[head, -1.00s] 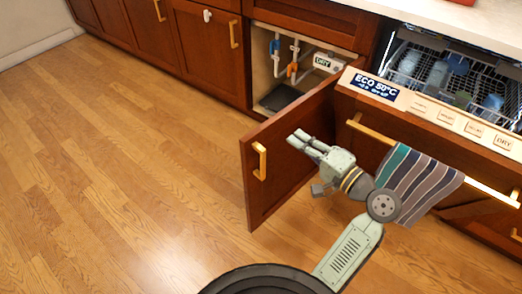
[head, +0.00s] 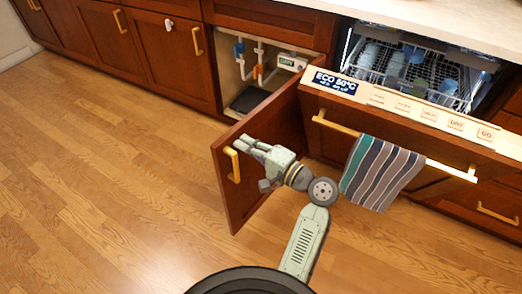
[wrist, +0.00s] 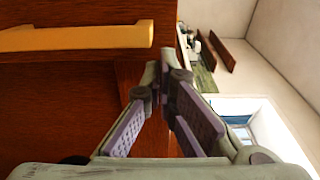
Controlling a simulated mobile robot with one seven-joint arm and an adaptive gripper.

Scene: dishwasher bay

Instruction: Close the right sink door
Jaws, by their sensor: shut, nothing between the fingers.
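The right sink door (head: 250,185) stands open, swung out from the sink cabinet. It is a red-brown panel, and its yellow handle (head: 233,165) faces me near the free edge. In the wrist view the door (wrist: 55,90) fills the left side, with the handle (wrist: 80,38) at the upper left. My gripper (head: 246,142) is shut and empty. In the head view its tips overlap the upper part of the door near the handle. In the wrist view the fingertips (wrist: 165,72) meet beside the door's edge. I cannot tell whether they touch it.
The open sink cabinet (head: 228,78) shows pipes and a dark tray. To the right, the dishwasher (head: 400,75) is partly open, its front (head: 440,140) projecting. A striped towel (head: 378,175) hangs on its handle, close to my arm. Wooden floor (head: 100,180) is clear at left.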

